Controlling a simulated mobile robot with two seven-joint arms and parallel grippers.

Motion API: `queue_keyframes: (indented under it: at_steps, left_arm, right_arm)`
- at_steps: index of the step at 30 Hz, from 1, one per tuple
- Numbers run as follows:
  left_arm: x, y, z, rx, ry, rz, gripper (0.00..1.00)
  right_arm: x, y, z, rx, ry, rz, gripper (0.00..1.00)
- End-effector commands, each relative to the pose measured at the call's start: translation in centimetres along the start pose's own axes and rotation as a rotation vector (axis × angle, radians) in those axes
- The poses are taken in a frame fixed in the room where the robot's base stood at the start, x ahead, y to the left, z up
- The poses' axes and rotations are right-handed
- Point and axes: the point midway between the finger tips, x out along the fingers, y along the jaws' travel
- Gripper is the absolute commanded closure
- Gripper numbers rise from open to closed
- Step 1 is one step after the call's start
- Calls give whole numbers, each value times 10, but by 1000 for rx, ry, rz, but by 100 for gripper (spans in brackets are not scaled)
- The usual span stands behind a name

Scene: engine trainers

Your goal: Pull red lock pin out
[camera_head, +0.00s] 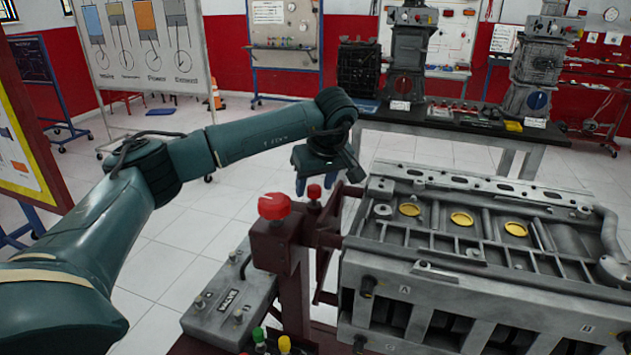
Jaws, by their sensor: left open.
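Two red-topped parts stand on the dark red frame at the left end of the engine block (480,270). The larger is a wide red knob (274,206) in front. The smaller is a red pin head (314,192) just behind and to its right. I cannot tell by label which is the lock pin. My left gripper (316,187) points down, open, with its bluish fingertips around or just behind the smaller red head. I cannot tell whether they touch it. My right gripper is out of view.
A grey control box (232,303) lies left of the frame. Green and yellow caps (271,343) stand at the bottom. The engine block fills the right side. A workbench (450,127) with engine parts stands behind.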

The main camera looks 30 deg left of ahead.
Motion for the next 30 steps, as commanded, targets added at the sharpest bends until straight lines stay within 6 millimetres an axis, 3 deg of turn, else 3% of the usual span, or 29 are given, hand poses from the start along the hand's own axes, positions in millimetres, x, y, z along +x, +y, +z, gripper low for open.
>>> queue_keyframes:
  at_steps: [9, 27, 30]
  left_arm:
    - [2, 0, 0, -1, 1, 1, 52]
    - [2, 0, 0, -1, 0, 0, 100]
    - [1, 0, 0, -1, 0, 0, 100]
  right_arm:
    - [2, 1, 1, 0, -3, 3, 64]
    - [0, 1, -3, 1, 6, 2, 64]
    - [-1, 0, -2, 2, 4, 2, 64]
